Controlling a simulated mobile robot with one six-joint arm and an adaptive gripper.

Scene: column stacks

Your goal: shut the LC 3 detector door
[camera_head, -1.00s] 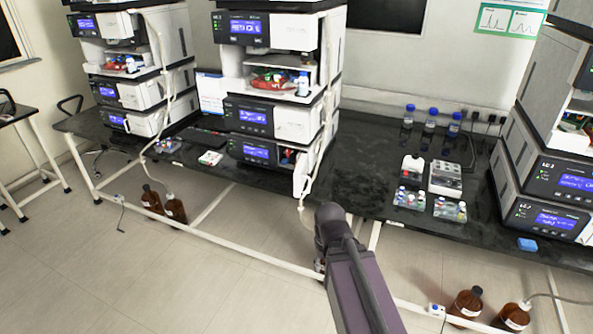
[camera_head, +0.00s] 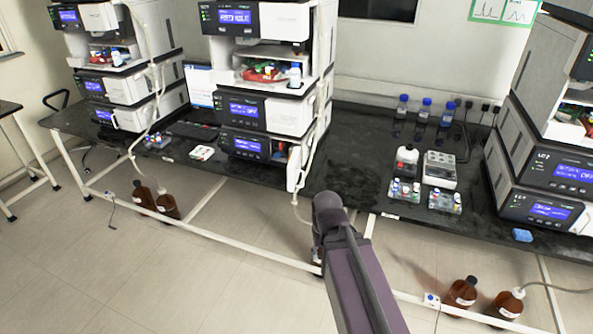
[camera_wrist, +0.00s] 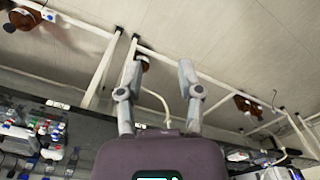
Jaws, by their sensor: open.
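Three instrument stacks stand along the bench; their small labels are hard to read, so I cannot be sure which is LC 3. In the head view, the middle stack's bottom module (camera_head: 245,146) has a white door (camera_head: 296,168) swung open at its right side, facing out past the bench's front edge. Small coloured parts show in the opening beside it. My gripper (camera_wrist: 160,72) is open and empty in the wrist view, its two fingers apart, with the floor beyond. No contact with the door shows.
A pale tube hangs down beside the open door. Brown bottles (camera_head: 167,206) stand on the floor at left, others (camera_head: 462,291) at right. The black bench (camera_head: 350,160) holds vial trays (camera_head: 405,190) and blue-capped bottles (camera_head: 423,112). The left stack's lower white panel (camera_head: 133,117) also looks ajar.

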